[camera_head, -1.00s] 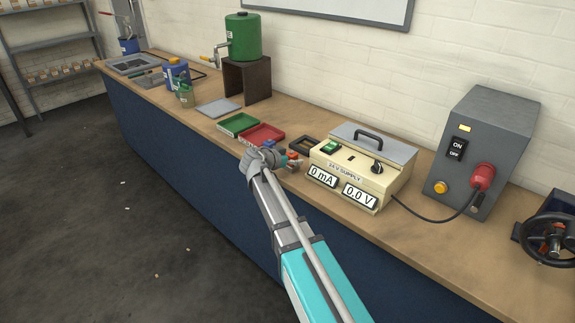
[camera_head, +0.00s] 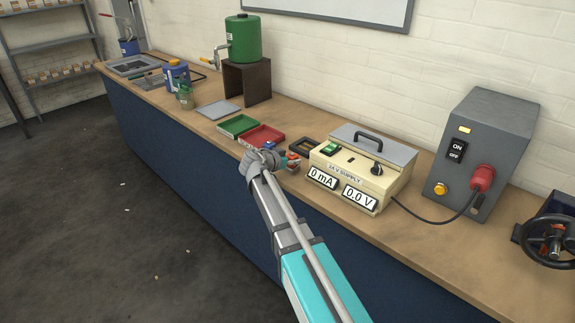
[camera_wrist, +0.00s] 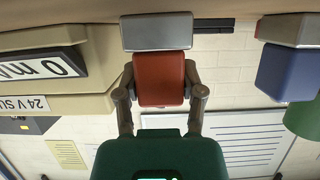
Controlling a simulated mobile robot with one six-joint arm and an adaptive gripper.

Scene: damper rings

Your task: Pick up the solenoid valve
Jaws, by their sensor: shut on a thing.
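The solenoid valve appears as a red block with a grey body in the wrist view (camera_wrist: 160,78). My gripper (camera_wrist: 160,88) is shut on its red part, one finger on each side. The grey body extends past the fingertips toward the bench. I cannot tell whether it touches the bench. In the head view my gripper (camera_head: 280,160) is over the bench's front part, left of the cream power supply (camera_head: 362,170). My wrist hides much of the valve there.
A blue block with a grey part (camera_wrist: 288,72) stands beside the held valve in the wrist view. A red tray (camera_head: 262,136) and green tray (camera_head: 237,125) lie left of my gripper. A dark frame (camera_head: 303,147) lies behind.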

